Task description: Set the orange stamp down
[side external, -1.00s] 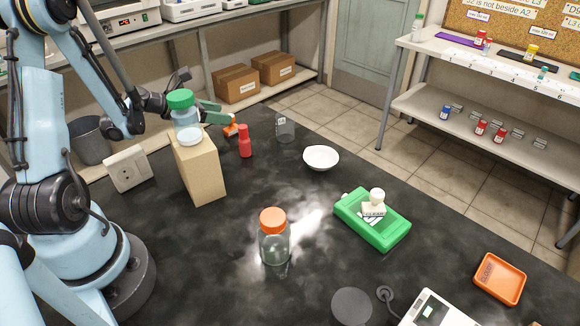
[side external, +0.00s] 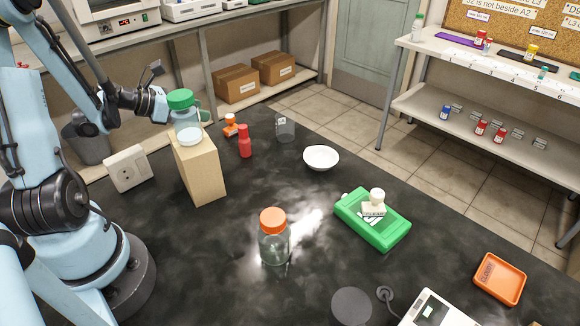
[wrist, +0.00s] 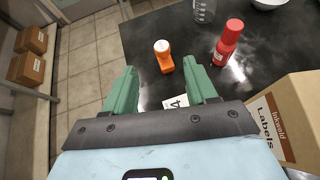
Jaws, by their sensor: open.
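The orange stamp (side external: 230,125) stands on the far left edge area of the black bench, left of the red bottle (side external: 245,142). It also shows in the wrist view (wrist: 164,58), apart from the fingers and beyond their tips. My gripper (wrist: 160,75) has its two green fingers spread wide with nothing held between them. In the side view my gripper (side external: 204,112) is mostly hidden behind the green-lidded jar, up and left of the stamp.
The green-lidded jar (side external: 187,125) stands on a cardboard box (side external: 200,170) close to my gripper. A glass beaker (side external: 285,128) and white dish (side external: 321,158) lie right of the red bottle. A white card (wrist: 176,102) lies below the fingers. The bench's front middle has free room around an orange-lidded jar (side external: 274,240).

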